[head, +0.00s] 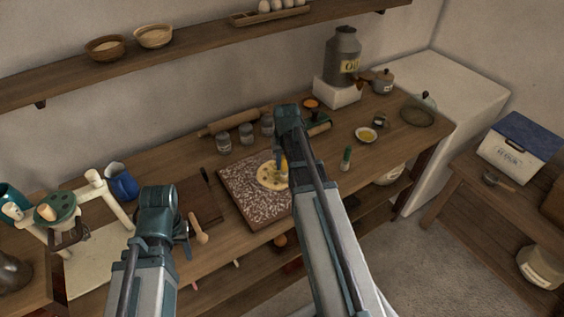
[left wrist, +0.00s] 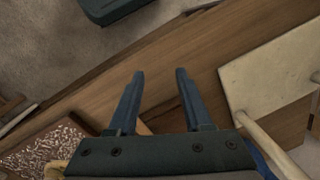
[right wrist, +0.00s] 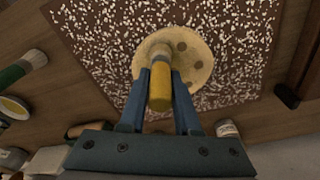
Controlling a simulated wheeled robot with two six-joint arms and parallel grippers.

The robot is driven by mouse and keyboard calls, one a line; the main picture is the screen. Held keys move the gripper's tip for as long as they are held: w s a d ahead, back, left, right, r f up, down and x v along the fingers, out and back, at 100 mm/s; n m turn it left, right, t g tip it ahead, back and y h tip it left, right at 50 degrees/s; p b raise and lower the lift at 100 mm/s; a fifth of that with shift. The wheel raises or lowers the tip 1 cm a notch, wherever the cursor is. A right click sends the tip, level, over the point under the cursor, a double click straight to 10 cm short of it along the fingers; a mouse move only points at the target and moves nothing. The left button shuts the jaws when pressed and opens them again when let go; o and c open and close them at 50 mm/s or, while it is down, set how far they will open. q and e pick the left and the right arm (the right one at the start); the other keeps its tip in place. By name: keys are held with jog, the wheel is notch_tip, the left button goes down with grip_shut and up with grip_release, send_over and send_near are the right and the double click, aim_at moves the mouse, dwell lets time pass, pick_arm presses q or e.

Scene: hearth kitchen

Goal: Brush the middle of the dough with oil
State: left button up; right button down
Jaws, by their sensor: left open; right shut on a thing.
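The dough (head: 268,177) is a pale round with several darker spots, on a speckled board (head: 237,193); it also shows in the right wrist view (right wrist: 197,62). My right gripper (head: 282,167) is shut on a yellow-handled brush (right wrist: 160,88), whose pale tip lies over the dough near its middle; I cannot tell whether it touches. The arm and gripper hide part of the dough in the head view. A small dish of yellow oil (head: 366,134) stands right of the board. My left gripper (left wrist: 160,75) is open and empty above the counter's front, left of the board.
A green-handled brush (head: 346,158) stands right of the board. Jars (head: 245,132) and a rolling pin (head: 232,122) lie behind it. A wooden-handled tool (head: 198,229) is near the left gripper. A white rack (head: 97,185) stands at left.

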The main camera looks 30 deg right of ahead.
jog(key=shift+w+a, duration=0.45)
jog(key=shift+w, duration=0.75)
jog(key=shift+w+a, duration=0.45)
jog(key=shift+w, duration=0.75)
jog(key=shift+w+a, duration=0.45)
jog(key=shift+w, duration=0.75)
jog(key=shift+s+d, duration=0.25)
jog(key=shift+s, duration=0.35)
jog(key=shift+s+d, duration=0.2)
jog(key=shift+s, duration=0.45)
jog(key=shift+s+d, duration=0.25)
jog(key=shift+s, duration=0.35)
jog(key=shift+s+d, duration=0.35)
jog(key=shift+s, duration=0.55)
jog(key=shift+s+d, duration=0.3)
jog(key=shift+s, duration=0.55)
jog(key=shift+a, duration=0.1)
